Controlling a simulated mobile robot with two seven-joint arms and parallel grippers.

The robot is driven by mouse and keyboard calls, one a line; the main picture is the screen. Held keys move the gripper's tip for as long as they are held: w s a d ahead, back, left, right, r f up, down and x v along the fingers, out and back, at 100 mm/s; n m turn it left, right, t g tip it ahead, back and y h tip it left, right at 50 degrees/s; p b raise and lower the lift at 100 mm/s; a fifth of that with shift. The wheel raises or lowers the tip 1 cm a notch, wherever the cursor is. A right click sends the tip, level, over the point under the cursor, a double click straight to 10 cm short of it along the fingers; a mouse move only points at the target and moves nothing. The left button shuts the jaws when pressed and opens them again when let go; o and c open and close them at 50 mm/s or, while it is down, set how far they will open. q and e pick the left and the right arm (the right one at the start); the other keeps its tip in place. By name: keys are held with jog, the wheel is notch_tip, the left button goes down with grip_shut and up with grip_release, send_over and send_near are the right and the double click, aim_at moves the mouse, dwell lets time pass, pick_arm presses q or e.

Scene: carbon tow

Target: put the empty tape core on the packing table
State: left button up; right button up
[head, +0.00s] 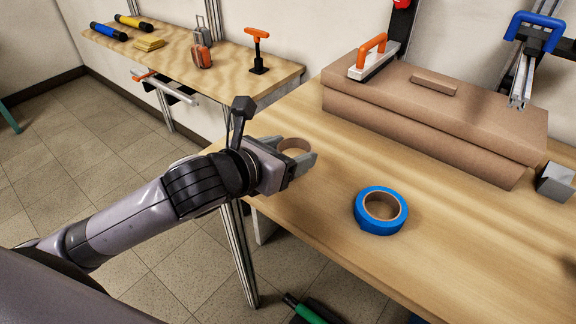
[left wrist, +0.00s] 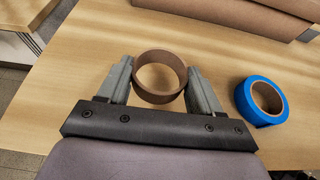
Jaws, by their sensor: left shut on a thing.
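The empty tape core (head: 294,145) is a brown cardboard ring. My left gripper (head: 302,158) is shut on it, with one finger on each side, over the left part of the packing table (head: 330,205). In the left wrist view the core (left wrist: 160,94) sits between the two grey fingers of the gripper (left wrist: 160,80), its opening showing wood below. I cannot tell whether the core touches the table top. My right gripper is not in view.
A blue tape roll (head: 381,210) lies on the table to the right of my gripper. A large cardboard box (head: 430,120) with an orange-handled tool (head: 371,58) on it stands behind. A grey block (head: 557,183) is at the right. A second bench (head: 180,50) is at the back left.

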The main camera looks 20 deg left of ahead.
pick_arm(q)
notch_tip(320, 180, down, 3)
jog(key=shift+r+b, duration=0.1)
jog(key=shift+b, duration=0.2)
jog(key=o, duration=1)
